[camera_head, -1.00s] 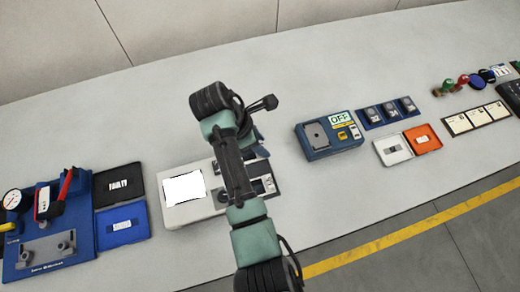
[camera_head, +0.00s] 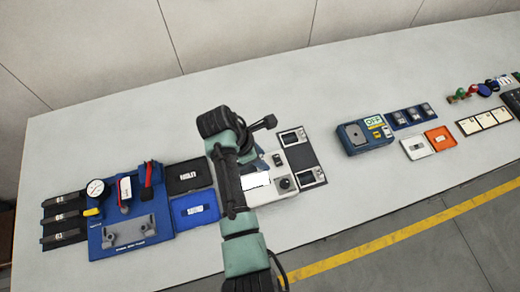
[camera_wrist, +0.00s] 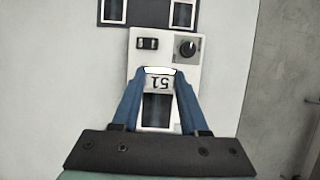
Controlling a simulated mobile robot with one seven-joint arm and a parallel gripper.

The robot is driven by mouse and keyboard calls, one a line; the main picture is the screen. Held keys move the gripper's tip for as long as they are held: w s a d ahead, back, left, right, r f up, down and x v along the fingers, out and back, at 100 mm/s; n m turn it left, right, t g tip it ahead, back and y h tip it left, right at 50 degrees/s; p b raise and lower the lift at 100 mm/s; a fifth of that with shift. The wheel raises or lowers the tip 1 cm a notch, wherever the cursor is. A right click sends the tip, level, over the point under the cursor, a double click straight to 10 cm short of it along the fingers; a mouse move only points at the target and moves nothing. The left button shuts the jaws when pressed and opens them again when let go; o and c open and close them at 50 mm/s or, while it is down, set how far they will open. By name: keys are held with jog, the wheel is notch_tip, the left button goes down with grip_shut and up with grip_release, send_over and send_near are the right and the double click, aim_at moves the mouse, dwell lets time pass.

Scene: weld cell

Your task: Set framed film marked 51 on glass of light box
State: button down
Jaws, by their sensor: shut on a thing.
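My gripper (camera_wrist: 158,84) has its blue fingers shut on the framed film marked 51 (camera_wrist: 158,82), seen in the wrist view. Its label reads upside down there, and a dark film strip shows below the label. The light box (camera_wrist: 140,62) lies beneath it, with switches and a knob at its far end. A thin bright strip of its lit glass (camera_wrist: 157,70) shows just beyond the frame; I cannot tell whether film and glass touch. In the head view the light box (camera_head: 290,158) shows its lit glass (camera_head: 256,181), partly hidden by my arm. The film is not clear there.
Two other framed films (camera_head: 293,137) lie on a dark mat (camera_head: 305,158) right of the light box. Black (camera_head: 190,176) and blue (camera_head: 195,209) trays and a blue gauge fixture (camera_head: 130,235) stand left. A blue device (camera_head: 365,135) is farther right, past clear bench.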

aim_at(260, 175)
jog(key=shift+s+a+f, duration=0.15)
jog(key=shift+a, duration=0.15)
jog(key=shift+b+x, duration=0.8)
jog(key=shift+b, duration=0.1)
notch_tip(260, 175, down, 4)
jog(key=b, duration=0.4)
jog(key=shift+a, duration=0.1)
jog(key=shift+f+b, duration=0.4)
jog(key=shift+f, duration=0.55)
jog(key=shift+p, duration=0.3)
jog(key=shift+f, duration=0.1)
jog(key=shift+c, duration=1.7)
grip_release()
